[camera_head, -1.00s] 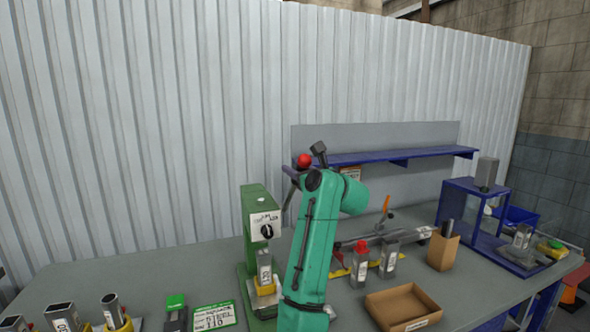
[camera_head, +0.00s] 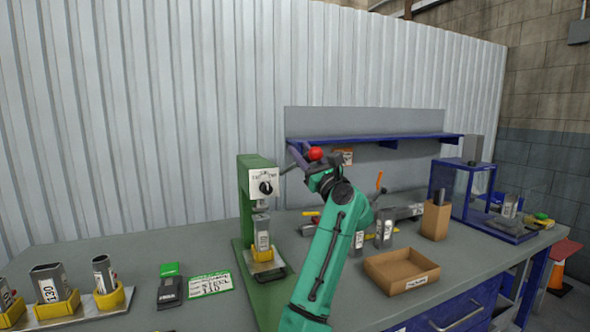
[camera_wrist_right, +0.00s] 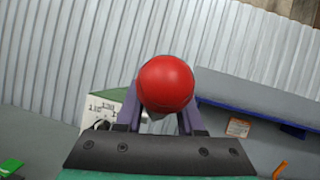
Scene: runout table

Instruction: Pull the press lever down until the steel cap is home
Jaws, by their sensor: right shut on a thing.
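The green press (camera_head: 247,205) stands on the table. Its lever (camera_head: 291,168) rises at a shallow slant to the right and ends in a red knob (camera_head: 316,153). My right gripper (camera_head: 308,157) is at the knob end. In the right wrist view its purple fingers flank the red knob (camera_wrist_right: 165,83) and are shut on it. A labelled steel body (camera_head: 262,232) stands upright in a yellow holder under the press ram. The steel cap cannot be told apart clearly there, nor whether it is seated. My left gripper is not in view.
Steel pieces in yellow holders (camera_head: 55,290) stand at front left, beside a dark device with a green top (camera_head: 170,285) and a sign (camera_head: 210,283). An open cardboard box (camera_head: 401,270) lies right of my arm. A blue shelf (camera_head: 380,141) runs behind.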

